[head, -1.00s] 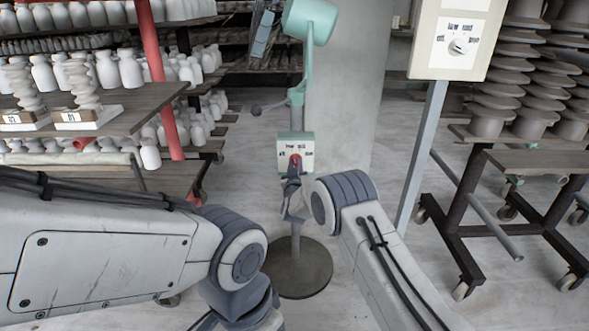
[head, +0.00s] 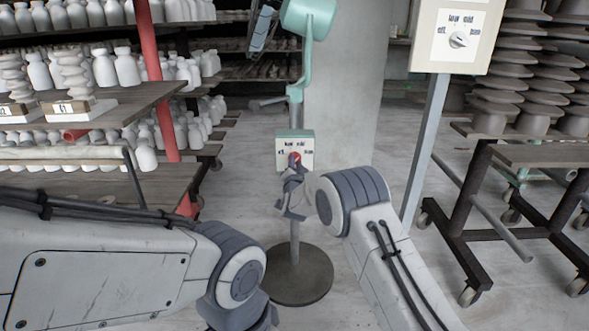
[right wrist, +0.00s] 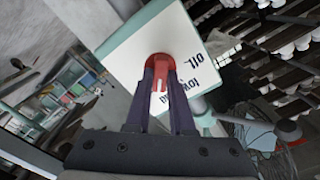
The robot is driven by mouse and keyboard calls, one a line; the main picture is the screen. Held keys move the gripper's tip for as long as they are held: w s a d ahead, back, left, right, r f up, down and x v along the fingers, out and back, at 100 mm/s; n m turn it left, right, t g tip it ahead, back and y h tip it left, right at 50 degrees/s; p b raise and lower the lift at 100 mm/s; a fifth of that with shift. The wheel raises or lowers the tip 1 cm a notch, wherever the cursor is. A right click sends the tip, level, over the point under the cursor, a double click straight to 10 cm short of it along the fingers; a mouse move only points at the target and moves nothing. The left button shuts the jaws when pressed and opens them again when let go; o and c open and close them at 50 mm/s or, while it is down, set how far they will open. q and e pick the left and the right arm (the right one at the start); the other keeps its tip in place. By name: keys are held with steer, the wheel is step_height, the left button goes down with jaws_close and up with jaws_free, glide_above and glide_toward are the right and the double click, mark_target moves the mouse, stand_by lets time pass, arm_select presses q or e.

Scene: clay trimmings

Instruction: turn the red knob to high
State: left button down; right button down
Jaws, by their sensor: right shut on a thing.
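The red knob (head: 295,158) sits on the front of a small white, green-edged box (head: 307,152) on a stand. The box has off, low, mid and a further label around the knob. My right gripper (head: 293,168) reaches the knob from below. In the right wrist view its two dark fingers (right wrist: 160,88) are shut on the red knob (right wrist: 160,62), one on each side. There the off, low and mid labels show upside down; the fingers partly cover the panel, and I cannot tell the exact setting. My left gripper is out of view; only its arm shows.
The stand's round base (head: 300,280) is on the floor. Shelves of white bottles (head: 125,68) are at the left, a wheeled rack of dark plates (head: 510,80) at the right.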

steer(key=shift+f+m+b, duration=0.2)
steer(key=shift+m+b, duration=1.5)
steer(key=shift+m, duration=0.8)
steer(key=c, duration=0.8)
jaws_free()
steer(key=shift+r, duration=0.1)
steer(key=shift+s, duration=0.15)
steer(key=s+p, duration=0.2)
steer(key=s, duration=0.8)
steer(key=shift+s, duration=0.15)
